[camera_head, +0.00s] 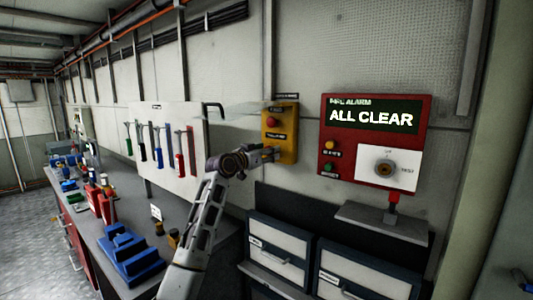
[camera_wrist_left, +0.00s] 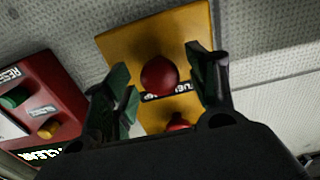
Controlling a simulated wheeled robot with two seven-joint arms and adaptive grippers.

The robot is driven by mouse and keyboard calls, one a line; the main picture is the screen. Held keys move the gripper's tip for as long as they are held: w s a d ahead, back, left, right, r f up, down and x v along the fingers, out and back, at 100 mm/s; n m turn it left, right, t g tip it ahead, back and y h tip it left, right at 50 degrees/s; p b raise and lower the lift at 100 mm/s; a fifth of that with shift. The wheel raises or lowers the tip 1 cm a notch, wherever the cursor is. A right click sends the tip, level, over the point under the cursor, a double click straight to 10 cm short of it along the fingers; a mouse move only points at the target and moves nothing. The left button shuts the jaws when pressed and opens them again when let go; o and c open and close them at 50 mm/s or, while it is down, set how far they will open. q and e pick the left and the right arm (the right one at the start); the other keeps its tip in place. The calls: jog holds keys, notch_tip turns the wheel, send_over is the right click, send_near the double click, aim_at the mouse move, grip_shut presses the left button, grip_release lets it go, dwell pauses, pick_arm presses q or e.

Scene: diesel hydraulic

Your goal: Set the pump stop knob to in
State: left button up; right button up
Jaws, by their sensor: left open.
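The yellow box (camera_head: 291,135) is on the wall and has two red knobs, one above the other. The upper red knob (camera_head: 272,122) is in plain sight in the head view; my left gripper (camera_head: 267,155) is at the lower one and hides it. The left wrist view is upside down and shows the yellow box (camera_wrist_left: 185,35). There the lower red knob (camera_wrist_left: 160,76) sits between the open fingers of my left gripper (camera_wrist_left: 160,85), with gaps on both sides. A label partly reading "FUEL" is beside it. The other red knob (camera_wrist_left: 178,122) is partly hidden. My right gripper is out of view.
A red alarm panel (camera_head: 427,135) reading "ALL CLEAR" hangs right of the yellow box, above a small shelf (camera_head: 383,220). A tool board (camera_head: 165,120) is to the left. The workbench (camera_head: 103,248) below holds blue blocks. Drawers (camera_head: 280,246) stand under the box.

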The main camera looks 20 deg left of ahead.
pick_arm(q)
grip_shut()
jog(key=shift+w+r, duration=0.15)
jog(key=shift+w, duration=0.1)
jog(key=shift+w+d+p, duration=0.25)
jog(key=shift+w+p, duration=0.05)
jog(key=shift+w, duration=0.25)
jog(key=shift+c, duration=2)
grip_release()
jog(key=o, duration=0.4)
jog(key=shift+w, duration=0.1)
jog(key=shift+s+f, duration=0.2)
jog(key=v, duration=1.1)
jog(key=shift+s, duration=0.35)
jog(key=shift+a+r, duration=0.1)
